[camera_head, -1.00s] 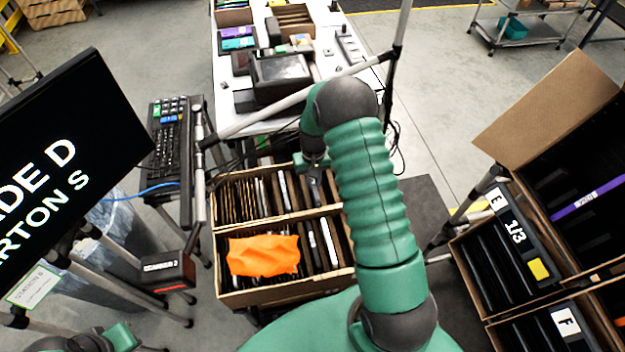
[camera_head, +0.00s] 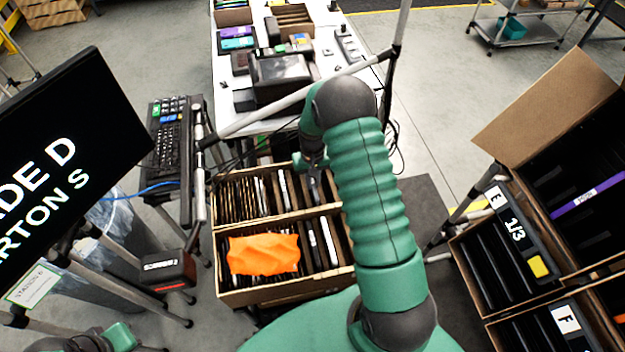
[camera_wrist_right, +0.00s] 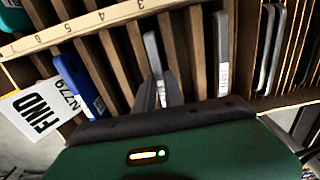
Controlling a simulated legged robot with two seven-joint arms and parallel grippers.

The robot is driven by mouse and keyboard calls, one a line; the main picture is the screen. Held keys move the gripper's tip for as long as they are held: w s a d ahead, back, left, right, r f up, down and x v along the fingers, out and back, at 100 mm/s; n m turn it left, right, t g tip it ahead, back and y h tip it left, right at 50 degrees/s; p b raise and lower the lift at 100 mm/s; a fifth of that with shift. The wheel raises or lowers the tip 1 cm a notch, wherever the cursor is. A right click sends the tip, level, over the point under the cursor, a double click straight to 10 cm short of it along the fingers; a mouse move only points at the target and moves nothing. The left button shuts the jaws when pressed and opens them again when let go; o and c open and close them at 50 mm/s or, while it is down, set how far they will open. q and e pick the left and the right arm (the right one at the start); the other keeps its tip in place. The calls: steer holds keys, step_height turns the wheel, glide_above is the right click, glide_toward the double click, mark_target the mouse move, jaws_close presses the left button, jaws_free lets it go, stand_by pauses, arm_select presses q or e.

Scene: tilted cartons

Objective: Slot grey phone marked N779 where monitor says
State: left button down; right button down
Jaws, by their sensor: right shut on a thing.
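My right gripper (camera_head: 314,188) reaches down into the rear divided carton (camera_head: 222,205). In the right wrist view the fingers (camera_wrist_right: 158,92) are shut on a slim grey phone (camera_wrist_right: 152,52), upright in a slot by the number 3. It has a small white label, too small to read. A white card (camera_wrist_right: 38,112) reading "FIND N779" lies at the left, beside a blue phone (camera_wrist_right: 78,82). The monitor (camera_head: 60,150) is cut off by the left edge; its visible text ends "DE D" and "ARTON S". My left gripper is out of view; only part of that arm shows at lower left.
An orange cloth (camera_head: 263,255) covers part of the front carton. At right stand tilted cartons with dark slots, one with an "E 1/3" label (camera_head: 507,217) and one marked F (camera_head: 565,320). A raised cardboard flap (camera_head: 545,110) and stand poles rise near my arm.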

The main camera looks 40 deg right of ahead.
steer(key=c, duration=1.3)
jaws_free()
steer(key=shift+a, duration=0.1)
steer(key=shift+c, duration=0.2)
steer(key=shift+r, duration=0.1)
step_height(320, 180, up, 17)
steer(key=b, duration=0.1)
steer(key=shift+f, duration=0.2)
step_height(320, 180, up, 7)
steer(key=p, duration=0.6)
steer(key=shift+w+f, duration=0.1)
